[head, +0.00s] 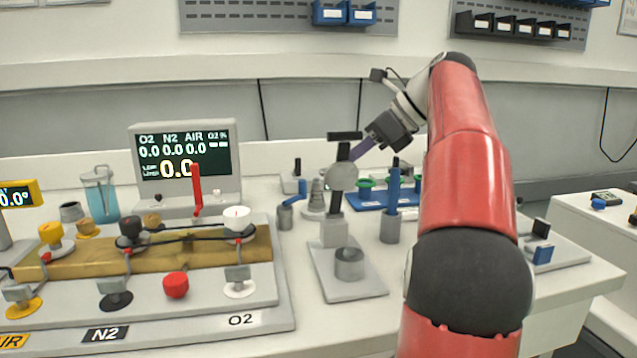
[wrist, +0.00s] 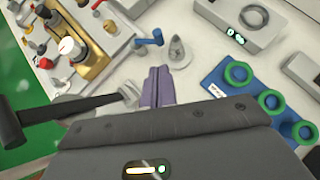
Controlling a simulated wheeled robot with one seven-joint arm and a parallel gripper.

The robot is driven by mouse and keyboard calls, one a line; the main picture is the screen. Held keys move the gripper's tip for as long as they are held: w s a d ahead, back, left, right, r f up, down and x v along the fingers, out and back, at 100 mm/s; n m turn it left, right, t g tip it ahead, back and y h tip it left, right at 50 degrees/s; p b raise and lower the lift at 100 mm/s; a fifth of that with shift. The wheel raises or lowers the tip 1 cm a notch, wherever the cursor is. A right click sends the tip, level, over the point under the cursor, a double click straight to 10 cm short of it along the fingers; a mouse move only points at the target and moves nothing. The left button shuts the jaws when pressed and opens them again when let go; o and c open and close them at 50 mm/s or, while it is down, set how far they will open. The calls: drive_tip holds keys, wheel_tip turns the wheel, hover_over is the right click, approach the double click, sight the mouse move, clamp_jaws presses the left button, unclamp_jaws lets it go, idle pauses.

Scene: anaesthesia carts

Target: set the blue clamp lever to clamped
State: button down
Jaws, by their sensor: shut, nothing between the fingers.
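A blue lever (head: 297,192) sits on a short grey post left of the grey press stand, tilted up to the right. In the wrist view this blue lever (wrist: 150,41) shows at the top, beyond my fingertips. Another blue handle (head: 394,188) stands upright on a grey cylinder right of the stand. I cannot tell for certain which one is the clamp lever. My gripper (head: 357,151) is shut and empty, its purple fingers close to the top of the press stand. In the wrist view my gripper (wrist: 158,82) touches neither blue lever.
The grey press stand (head: 334,230) with a black crossbar rises beside my fingers; its dark handle (wrist: 70,108) crosses the wrist view's left. A blue tray (head: 370,198) with green rings lies behind. The gas manifold (head: 140,256) fills the left; a display (head: 184,155) stands behind it.

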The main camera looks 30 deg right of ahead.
drive_tip(key=b+x, duration=0.1)
drive_tip(key=x, duration=0.9)
drive_tip(key=shift+f, duration=0.1)
drive_tip(key=shift+s, duration=0.1)
